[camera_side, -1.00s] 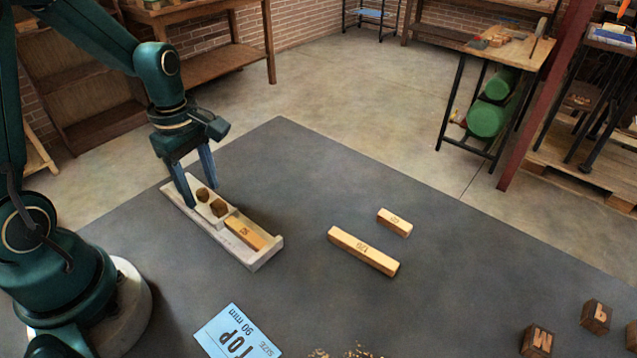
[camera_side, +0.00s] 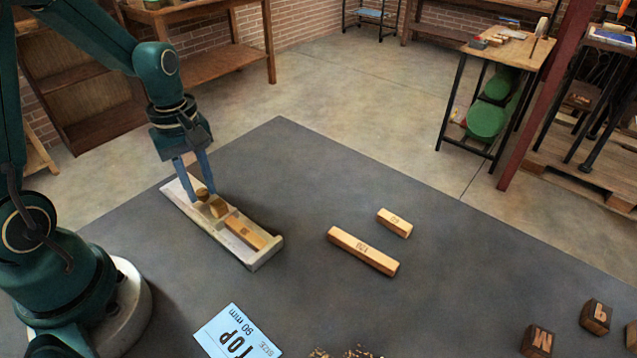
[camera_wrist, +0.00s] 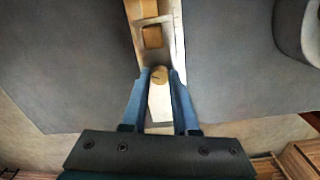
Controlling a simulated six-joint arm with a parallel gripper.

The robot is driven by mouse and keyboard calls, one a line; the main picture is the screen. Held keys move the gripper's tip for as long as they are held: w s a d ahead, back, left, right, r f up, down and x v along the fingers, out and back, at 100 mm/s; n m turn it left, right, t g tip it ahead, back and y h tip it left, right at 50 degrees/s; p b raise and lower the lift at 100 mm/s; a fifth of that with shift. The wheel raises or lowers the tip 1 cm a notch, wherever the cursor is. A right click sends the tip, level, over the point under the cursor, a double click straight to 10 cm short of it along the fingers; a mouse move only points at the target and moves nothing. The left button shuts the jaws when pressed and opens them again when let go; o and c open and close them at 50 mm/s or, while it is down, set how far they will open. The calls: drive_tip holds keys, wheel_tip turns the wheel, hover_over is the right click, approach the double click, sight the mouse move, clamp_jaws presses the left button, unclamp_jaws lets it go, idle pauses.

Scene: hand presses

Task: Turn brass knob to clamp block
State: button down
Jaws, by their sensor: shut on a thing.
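The pale press frame (camera_side: 262,260) lies on the dark mat, its long channel running from back left to front right. At its back end, my gripper (camera_side: 203,198) points down and is shut on the small round brass knob (camera_wrist: 160,75), one fingertip on each side in the wrist view (camera_wrist: 160,78). The fingers partly hide the knob in the side view. A small squarish piece (camera_side: 218,208) sits just past the knob, also in the wrist view (camera_wrist: 152,37). Beyond it a marked wooden block (camera_side: 245,232) lies in the channel. Contact between piece and block is unclear.
A long wooden block marked 120 (camera_side: 362,251) and a shorter one (camera_side: 394,222) lie to the right. A blue size card (camera_side: 236,334) lies in front. Letter cubes (camera_side: 597,316) stand at far right.

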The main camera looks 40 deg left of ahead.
sight(201, 191)
drive_tip(key=m, duration=1.1)
idle(1.2)
drive_tip(key=c, duration=0.7)
unclamp_jaws()
drive_tip(key=shift+a+r, duration=0.1)
drive_tip(key=shift+r, duration=2.5)
